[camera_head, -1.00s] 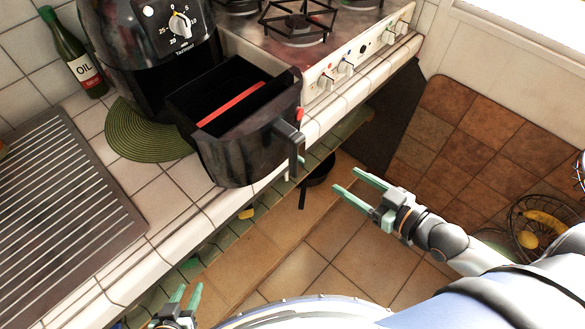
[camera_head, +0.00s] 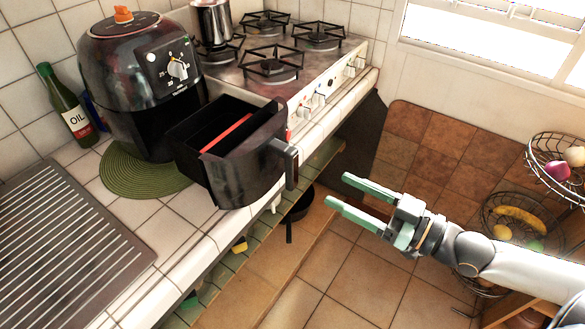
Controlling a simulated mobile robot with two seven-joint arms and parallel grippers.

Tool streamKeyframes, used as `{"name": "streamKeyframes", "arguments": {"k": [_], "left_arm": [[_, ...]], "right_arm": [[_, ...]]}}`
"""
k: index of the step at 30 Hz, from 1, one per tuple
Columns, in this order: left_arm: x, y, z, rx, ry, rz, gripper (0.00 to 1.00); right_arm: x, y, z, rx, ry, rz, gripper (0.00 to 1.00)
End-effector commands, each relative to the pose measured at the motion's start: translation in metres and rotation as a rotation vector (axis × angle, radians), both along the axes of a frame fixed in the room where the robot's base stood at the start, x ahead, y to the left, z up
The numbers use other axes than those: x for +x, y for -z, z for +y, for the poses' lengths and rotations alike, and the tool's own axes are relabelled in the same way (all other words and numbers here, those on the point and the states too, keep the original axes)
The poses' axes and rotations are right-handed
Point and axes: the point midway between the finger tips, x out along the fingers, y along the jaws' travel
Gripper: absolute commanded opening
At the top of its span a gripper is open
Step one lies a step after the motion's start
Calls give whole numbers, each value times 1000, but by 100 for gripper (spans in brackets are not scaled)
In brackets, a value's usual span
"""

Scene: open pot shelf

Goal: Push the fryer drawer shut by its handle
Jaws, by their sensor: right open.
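The black air fryer (camera_head: 128,72) stands on the tiled counter on a green round mat (camera_head: 122,180). Its drawer (camera_head: 222,172) is pulled out toward the counter's front edge, with a red strip across its inside. The drawer's handle (camera_head: 288,165) sticks out past the edge. My right gripper (camera_head: 338,192) is open and empty, a short way right of the handle and apart from it, its green fingers pointing left. My left gripper is out of the picture.
A gas stove (camera_head: 271,68) with a pot (camera_head: 212,22) stands behind the drawer. An oil bottle (camera_head: 68,108) is left of the fryer, and a ribbed drainboard (camera_head: 62,245) is at the left. Wire fruit baskets (camera_head: 515,222) hang at the right. A pan sits on the shelf below the counter.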

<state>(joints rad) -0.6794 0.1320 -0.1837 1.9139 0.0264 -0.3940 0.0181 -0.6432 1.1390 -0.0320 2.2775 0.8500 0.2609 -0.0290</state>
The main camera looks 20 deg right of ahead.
Motion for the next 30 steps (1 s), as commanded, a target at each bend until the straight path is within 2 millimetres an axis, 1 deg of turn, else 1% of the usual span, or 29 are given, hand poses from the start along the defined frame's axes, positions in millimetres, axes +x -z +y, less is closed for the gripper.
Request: {"name": "streamKeyframes", "arguments": {"k": [8,17,30], "left_arm": [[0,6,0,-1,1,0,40],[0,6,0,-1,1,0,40],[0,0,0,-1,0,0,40]], "right_arm": [[17,0,13,2,1,-3,65],[38,-1,30,2,-1,-4,65],[80,-2,62,3,0,-1,65]]}}
